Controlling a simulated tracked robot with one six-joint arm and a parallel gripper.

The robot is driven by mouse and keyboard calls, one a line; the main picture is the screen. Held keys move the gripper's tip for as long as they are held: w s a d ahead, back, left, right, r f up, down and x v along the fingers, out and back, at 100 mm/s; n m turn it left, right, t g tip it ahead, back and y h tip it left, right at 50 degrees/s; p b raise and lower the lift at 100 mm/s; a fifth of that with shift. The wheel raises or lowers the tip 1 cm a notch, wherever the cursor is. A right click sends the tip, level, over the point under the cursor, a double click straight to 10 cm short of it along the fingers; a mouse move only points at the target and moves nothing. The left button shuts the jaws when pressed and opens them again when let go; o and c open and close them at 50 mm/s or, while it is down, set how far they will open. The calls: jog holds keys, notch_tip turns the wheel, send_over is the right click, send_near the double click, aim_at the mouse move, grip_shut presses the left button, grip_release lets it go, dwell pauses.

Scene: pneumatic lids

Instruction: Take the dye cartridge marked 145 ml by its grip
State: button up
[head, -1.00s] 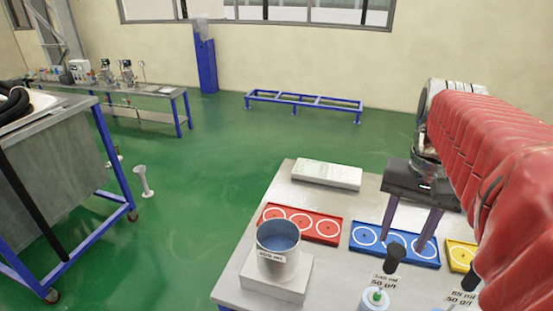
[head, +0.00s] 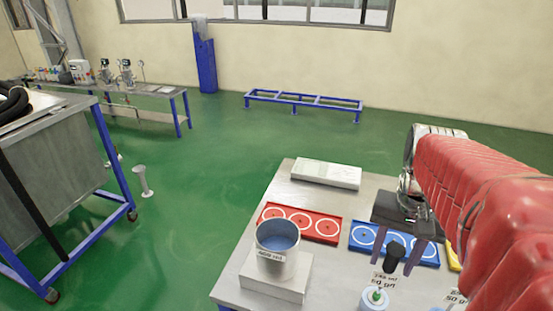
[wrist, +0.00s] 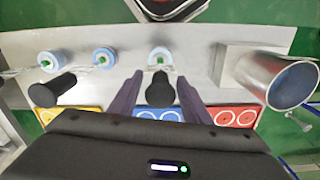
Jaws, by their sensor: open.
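The dye cartridge (head: 374,299) has a pale blue and white body with a green centre. A black grip (head: 394,255) stands by it, and its small label (head: 384,280) appears to read 145 ml, though blurred. In the wrist view the cartridge (wrist: 160,57) is centred, with its black grip (wrist: 161,92) between my fingers. My gripper (head: 393,262) is open. Its two fingers stand on either side of the grip, and a gap shows on each side in the wrist view (wrist: 160,77). I cannot tell how deep the fingers reach along the grip.
Other cartridges stand to the left in the wrist view (wrist: 103,58), one with a black grip (wrist: 55,86). A metal beaker (head: 278,247) stands on a pale block (head: 272,287). Red (head: 318,232) and blue (head: 425,255) ringed trays lie behind. A white box (head: 326,174) lies farther back.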

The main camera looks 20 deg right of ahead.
jog(key=shift+f, duration=0.3)
jog(key=shift+c, duration=0.3)
jog(key=c, duration=0.9)
